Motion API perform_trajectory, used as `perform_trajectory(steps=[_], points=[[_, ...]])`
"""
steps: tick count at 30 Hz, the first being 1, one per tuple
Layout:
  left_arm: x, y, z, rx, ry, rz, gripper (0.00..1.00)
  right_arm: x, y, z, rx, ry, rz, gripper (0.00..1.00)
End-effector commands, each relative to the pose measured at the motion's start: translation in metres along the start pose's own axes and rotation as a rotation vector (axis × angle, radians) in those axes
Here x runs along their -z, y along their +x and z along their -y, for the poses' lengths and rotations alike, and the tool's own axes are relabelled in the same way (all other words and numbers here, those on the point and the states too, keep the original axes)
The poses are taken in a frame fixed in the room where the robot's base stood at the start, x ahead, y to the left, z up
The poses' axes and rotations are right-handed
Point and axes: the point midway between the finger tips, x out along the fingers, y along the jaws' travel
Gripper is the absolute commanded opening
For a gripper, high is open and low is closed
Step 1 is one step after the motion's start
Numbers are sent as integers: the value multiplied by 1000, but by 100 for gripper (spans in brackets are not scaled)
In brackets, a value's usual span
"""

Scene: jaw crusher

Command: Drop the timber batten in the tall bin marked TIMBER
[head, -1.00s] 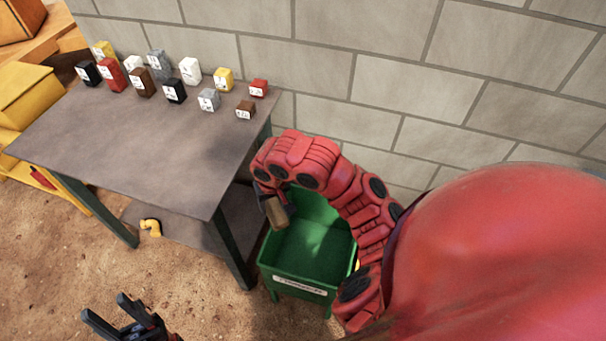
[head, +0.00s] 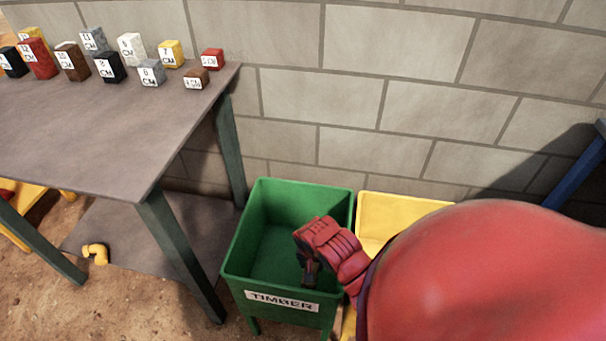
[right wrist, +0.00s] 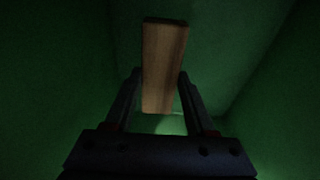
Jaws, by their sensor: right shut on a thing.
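The tall green bin (head: 237,262) marked TIMBER stands on the ground right of the table. My right gripper (head: 310,275) is inside the bin's opening in the head view, its fingers partly hidden by my arm. In the right wrist view, the timber batten (right wrist: 164,65), a short brown wooden piece, is between the fingers of my right gripper (right wrist: 158,95), which is shut on it. Dark green bin walls surround it there. The batten cannot be made out in the head view. My left gripper is out of view.
A yellow bin (head: 390,212) stands right of the green one, partly hidden by my arm. A grey table (head: 110,120) at left carries several numbered blocks. A yellow pipe elbow (head: 96,253) lies on its lower shelf. A block wall closes the back.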

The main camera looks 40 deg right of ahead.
Motion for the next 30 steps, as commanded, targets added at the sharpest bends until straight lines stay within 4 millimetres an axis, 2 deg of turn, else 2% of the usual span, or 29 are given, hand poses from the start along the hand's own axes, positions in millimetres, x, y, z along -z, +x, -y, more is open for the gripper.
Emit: perform_trajectory(steps=[1,3,10,16,26,27,30], points=[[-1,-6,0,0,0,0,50,-4,14,-2,-7,-1,6,0],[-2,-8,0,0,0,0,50,-5,25,-1,-4,-3,3,0],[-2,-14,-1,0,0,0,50,-9,45,-1,-4,-2,6,0],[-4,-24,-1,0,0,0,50,-14,76,-2,-5,-3,6,0],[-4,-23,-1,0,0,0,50,-13,77,0,-1,-2,3,0],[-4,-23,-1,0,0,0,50,-13,78,0,-1,-1,2,57],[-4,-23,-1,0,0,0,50,-13,78,0,-1,-2,2,75]])
